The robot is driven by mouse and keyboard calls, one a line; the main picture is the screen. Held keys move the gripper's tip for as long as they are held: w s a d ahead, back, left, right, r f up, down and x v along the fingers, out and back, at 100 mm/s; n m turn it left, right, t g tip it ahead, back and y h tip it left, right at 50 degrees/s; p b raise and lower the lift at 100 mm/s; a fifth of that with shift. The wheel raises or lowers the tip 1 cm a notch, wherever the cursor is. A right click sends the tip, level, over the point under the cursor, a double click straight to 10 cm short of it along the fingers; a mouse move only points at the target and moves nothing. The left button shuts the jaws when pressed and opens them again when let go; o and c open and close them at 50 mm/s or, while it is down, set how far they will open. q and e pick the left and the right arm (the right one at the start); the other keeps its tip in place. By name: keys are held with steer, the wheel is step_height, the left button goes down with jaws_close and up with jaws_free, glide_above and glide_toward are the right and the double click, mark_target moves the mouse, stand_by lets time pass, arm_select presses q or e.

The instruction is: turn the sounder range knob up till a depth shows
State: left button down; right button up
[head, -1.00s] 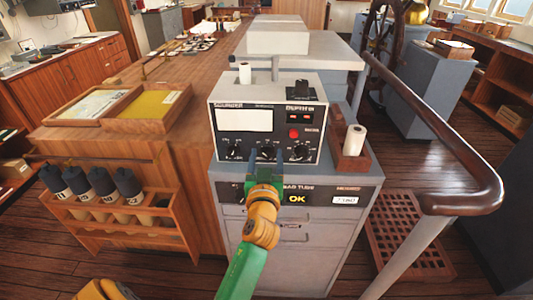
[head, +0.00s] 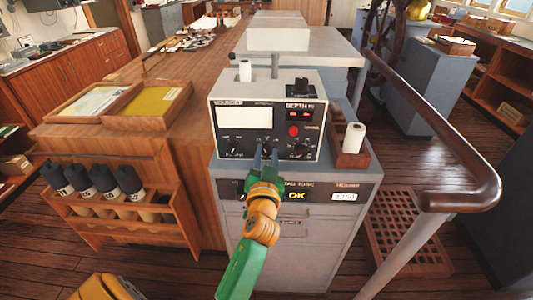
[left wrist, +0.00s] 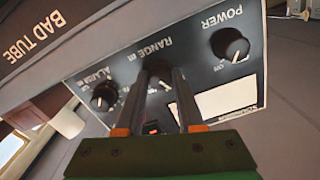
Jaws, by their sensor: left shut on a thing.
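The grey sounder (head: 268,88) stands on the cabinet, with a white screen (head: 243,118) and a row of black knobs. Its small DEPTH window (head: 300,115) shows red marks too small to read as a figure. My left gripper (head: 267,152) reaches its middle knob from the front. In the left wrist view its two fingers (left wrist: 160,80) are shut at the RANGE label and largely hide the range knob. The POWER knob (left wrist: 232,46) and ALARM knob (left wrist: 103,97) are on either side, clear of the fingers. My right gripper is not in view.
A wooden box with a white roll (head: 352,142) stands right of the sounder. A brown handrail (head: 440,150) curves along the right. A panel below reads BAD TUBE and OK (head: 297,196). A wooden rack of dark-capped bottles (head: 115,210) is at left.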

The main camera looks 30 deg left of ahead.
arm_select(q)
steer(key=m+p, duration=0.1)
steer(key=m, duration=0.3)
steer(key=shift+m, duration=0.6)
steer(key=c, duration=0.5)
jaws_free()
